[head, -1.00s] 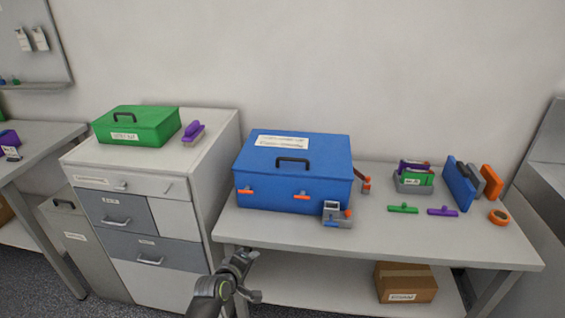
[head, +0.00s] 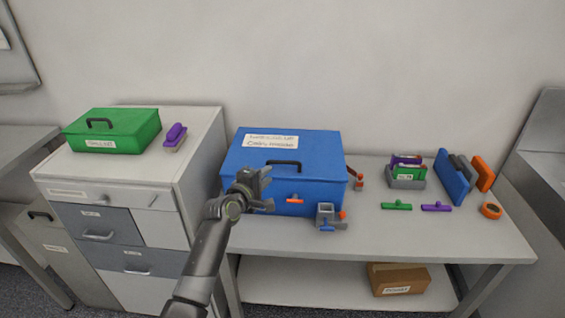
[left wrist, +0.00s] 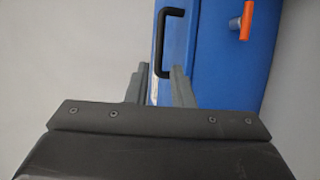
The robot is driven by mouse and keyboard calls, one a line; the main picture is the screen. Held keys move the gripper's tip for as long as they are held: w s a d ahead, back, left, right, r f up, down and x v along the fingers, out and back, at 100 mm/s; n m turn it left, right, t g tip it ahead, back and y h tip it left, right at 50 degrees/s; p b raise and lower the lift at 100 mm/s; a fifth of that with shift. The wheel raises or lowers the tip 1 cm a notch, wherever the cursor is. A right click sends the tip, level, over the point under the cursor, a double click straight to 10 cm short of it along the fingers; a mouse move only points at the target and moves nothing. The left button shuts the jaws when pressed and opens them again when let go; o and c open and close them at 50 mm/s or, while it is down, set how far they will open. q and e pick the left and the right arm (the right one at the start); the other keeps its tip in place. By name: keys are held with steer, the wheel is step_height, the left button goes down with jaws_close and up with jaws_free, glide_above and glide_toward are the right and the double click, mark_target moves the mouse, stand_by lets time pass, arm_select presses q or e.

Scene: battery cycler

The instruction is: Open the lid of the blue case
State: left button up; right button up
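The blue case (head: 320,150) stands on the table with its lid down. A black handle (head: 284,163) is on its lid and a white label lies behind it. An orange latch (head: 295,199) shows on the front; the left part of the front is hidden by my gripper. My left gripper (head: 263,188) is in front of the case's left half, with its fingers apart and nothing between them. In the left wrist view the open fingers (left wrist: 160,88) point toward the blue case (left wrist: 215,50), its black handle (left wrist: 168,40) and an orange latch (left wrist: 246,20). My right gripper is not in view.
A small grey device (head: 328,215) stands at the case's front right. Right of the case are a grey rack (head: 407,183), green (head: 397,206) and purple (head: 437,207) pieces and an orange ring (head: 491,210). A green case (head: 112,131) sits on the cabinet at left.

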mark_target(282, 163)
arm_select(q)
steer(key=b+x, duration=0.2)
steer(key=x, duration=0.6)
steer(key=shift+w+d+f, duration=0.15)
steer(key=shift+w+d, duration=0.05)
steer(key=shift+b+x, duration=0.9)
steer(key=shift+x, duration=0.1)
steer(key=shift+w, duration=0.25)
steer(key=shift+c, duration=0.3)
jaws_close()
